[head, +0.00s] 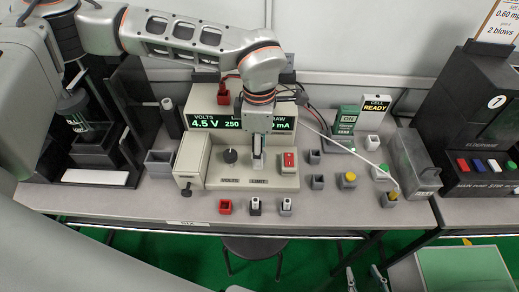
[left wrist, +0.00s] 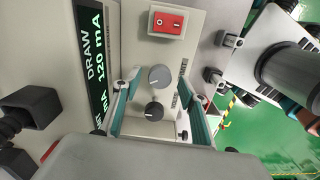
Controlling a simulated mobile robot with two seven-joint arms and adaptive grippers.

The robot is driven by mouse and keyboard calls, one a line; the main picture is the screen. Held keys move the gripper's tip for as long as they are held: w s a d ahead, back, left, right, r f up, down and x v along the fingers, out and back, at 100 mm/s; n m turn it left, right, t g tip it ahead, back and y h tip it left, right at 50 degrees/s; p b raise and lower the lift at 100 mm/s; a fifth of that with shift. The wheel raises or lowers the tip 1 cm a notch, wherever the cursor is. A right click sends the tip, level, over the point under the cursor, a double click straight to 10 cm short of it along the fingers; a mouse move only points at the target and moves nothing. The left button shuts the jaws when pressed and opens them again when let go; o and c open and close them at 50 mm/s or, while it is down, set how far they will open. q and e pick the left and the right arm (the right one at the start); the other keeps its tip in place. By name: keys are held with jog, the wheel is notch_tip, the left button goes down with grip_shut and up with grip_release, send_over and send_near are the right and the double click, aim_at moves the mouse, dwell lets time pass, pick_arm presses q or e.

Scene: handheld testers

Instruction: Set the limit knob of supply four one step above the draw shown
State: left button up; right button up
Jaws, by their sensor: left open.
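The bench supply (head: 245,182) stands mid-bench. Its display (head: 205,123) reads 4.5 V with a limit starting 250; in the left wrist view the display (left wrist: 95,62) reads DRAW 120 mA. The limit knob (left wrist: 160,77) is grey and round, between the red switch and the darker volts knob (left wrist: 155,112). In the head view the volts knob (head: 230,156) is clear, but the limit knob is hidden by my left gripper (head: 257,165). My left gripper is open, its fingers either side of the limit knob; contact cannot be told. My right gripper (head: 364,281) is open and empty, low at right.
A red rocker switch (head: 289,161) is right of the limit knob. Small blocks, including a red one (head: 225,207), line the bench front. A thin white lead crosses from the supply rightward.

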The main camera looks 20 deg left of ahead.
pick_arm(q)
jog(key=shift+f, duration=0.3)
jog(key=c, duration=1.1)
